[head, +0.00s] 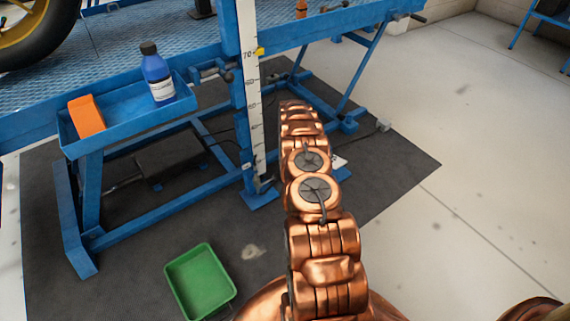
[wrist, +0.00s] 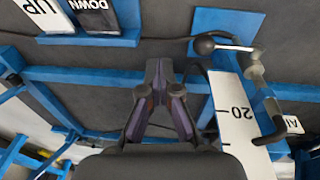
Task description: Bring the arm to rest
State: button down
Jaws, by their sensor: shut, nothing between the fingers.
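My copper-coloured arm (head: 315,215) reaches forward from the bottom of the head view toward the blue lift frame (head: 240,100). The head view does not clearly show my gripper, as the arm links hide its end. In the wrist view my gripper (wrist: 159,72) is shut, its dark fingertips together with nothing between them. It is in front of the lift's lower parts. Labels reading UP (wrist: 42,8) and DOWN (wrist: 92,6) are at the upper left.
A blue side tray (head: 125,122) on the lift holds an orange block (head: 86,116) and a blue bottle (head: 157,74). A green tray (head: 200,282) lies on the dark mat (head: 140,255). The pale floor (head: 465,120) at the right is clear.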

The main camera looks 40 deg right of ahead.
jog(key=shift+s+d+r+p, duration=0.25)
jog(key=shift+d+r, duration=0.55)
jog(key=shift+r, duration=0.2)
jog(key=shift+s+d+r+p, duration=0.1)
jog(key=shift+s+d+r, duration=0.1)
jog(key=shift+d+r, duration=0.7)
jog(key=shift+a+r, duration=0.1)
jog(key=shift+a, duration=0.05)
